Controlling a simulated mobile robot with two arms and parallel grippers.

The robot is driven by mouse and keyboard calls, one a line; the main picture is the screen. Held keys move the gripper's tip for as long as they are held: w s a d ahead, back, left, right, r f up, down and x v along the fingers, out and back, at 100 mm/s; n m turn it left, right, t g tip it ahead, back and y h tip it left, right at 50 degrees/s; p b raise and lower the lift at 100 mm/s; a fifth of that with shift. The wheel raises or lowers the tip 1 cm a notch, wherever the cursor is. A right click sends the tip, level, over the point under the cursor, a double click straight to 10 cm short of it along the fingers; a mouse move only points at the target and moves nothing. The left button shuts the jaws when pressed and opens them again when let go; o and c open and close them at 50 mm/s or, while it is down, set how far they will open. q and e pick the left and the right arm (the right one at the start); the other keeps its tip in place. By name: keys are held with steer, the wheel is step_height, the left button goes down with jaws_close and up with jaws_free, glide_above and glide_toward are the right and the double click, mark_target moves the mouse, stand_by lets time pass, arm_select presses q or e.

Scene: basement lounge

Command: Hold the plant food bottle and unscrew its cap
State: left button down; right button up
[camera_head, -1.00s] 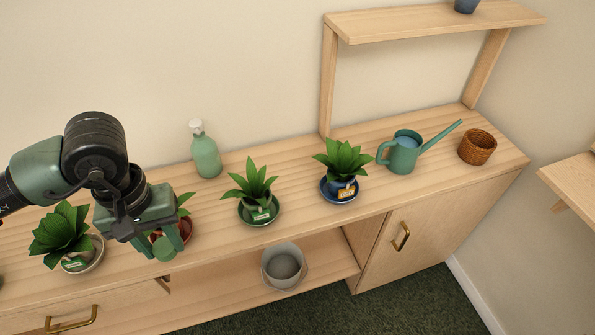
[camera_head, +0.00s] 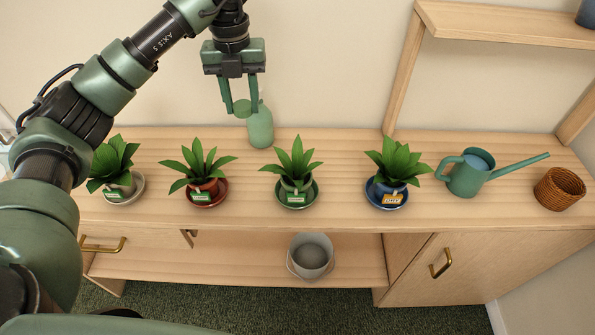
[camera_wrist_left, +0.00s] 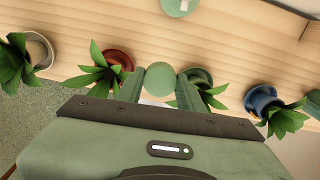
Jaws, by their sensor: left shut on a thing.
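My left gripper (camera_head: 240,106) points down in the head view, above the rear part of the cabinet top. It is shut on a small round green thing (camera_head: 242,108), which also shows as a flat disc between the fingers in the left wrist view (camera_wrist_left: 160,78). I cannot tell whether this is the plant food bottle, its cap or something else. A pale green bottle (camera_head: 261,130) stands upright at the back of the cabinet top, partly behind the gripper. It also shows at the top edge of the left wrist view (camera_wrist_left: 180,6). My right gripper is not in view.
Several potted plants on saucers line the cabinet top (camera_head: 340,150), among them one on a red saucer (camera_head: 206,202) and one on a blue saucer (camera_head: 386,203). A watering can (camera_head: 467,175) and a wicker pot (camera_head: 559,188) stand right. A grey bucket (camera_head: 311,262) sits on the lower shelf.

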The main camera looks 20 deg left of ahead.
arm_select(q)
steer(key=n, duration=0.2)
steer(key=shift+w+a+n, duration=0.3)
steer(key=shift+a+n, duration=0.05)
steer(key=shift+n, duration=0.05)
steer(key=shift+f, duration=0.3)
glide_above(252, 169)
steer(key=shift+n, duration=0.3)
step_height(252, 169, down, 14)
steer(key=shift+f, duration=0.2)
step_height(252, 169, down, 4)
steer(key=shift+f+p, duration=0.25)
steer(key=shift+p, duration=0.15)
steer(key=shift+f, duration=0.2)
steer(key=c, duration=0.9)
jaws_free()
steer(key=shift+f, duration=0.1)
